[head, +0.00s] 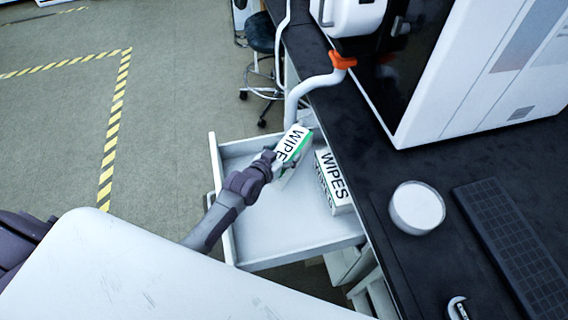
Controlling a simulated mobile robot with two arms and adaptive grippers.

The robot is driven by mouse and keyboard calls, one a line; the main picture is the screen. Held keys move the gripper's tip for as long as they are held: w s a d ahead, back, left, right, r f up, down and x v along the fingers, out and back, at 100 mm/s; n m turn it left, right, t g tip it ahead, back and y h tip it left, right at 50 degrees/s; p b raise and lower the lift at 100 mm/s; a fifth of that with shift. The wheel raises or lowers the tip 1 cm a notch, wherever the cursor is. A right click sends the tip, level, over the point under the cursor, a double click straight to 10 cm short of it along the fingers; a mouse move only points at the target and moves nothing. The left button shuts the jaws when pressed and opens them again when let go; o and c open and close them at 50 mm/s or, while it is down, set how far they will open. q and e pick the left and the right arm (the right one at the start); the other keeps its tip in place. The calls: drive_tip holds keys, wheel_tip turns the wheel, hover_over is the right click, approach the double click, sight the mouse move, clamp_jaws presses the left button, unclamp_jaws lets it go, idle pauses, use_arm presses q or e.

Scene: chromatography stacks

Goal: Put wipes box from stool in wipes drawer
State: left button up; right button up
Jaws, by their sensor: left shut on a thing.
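A white wipes box with a green edge (293,141) is held in my left gripper (277,160), which is shut on it. The box is tilted and appears over the open drawer (284,226); the picture does not show clearly whether it touches the drawer. Inside the drawer, other WIPES boxes (334,178) stand stacked against the right side, close beside the held box. The rest of the drawer floor is bare. My right gripper is not in view.
The black bench top (420,250) lies right of the drawer, with a white round container (417,207), a keyboard (515,245) and a white instrument (470,70). A white pipe (300,92) stands by the drawer's back. A stool (262,35) is at the top.

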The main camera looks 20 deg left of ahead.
use_arm(q)
drive_tip(key=shift+f+b, duration=0.45)
drive_tip(key=shift+f, duration=1.95)
drive_tip(key=o, duration=1.2)
drive_tip(key=shift+f, duration=0.15)
drive_tip(key=shift+o, duration=0.2)
drive_tip(key=shift+s+r, duration=0.2)
drive_tip(key=shift+s, duration=0.05)
drive_tip(key=p+v, duration=0.1)
drive_tip(key=v, duration=0.6)
drive_tip(key=shift+a, duration=0.1)
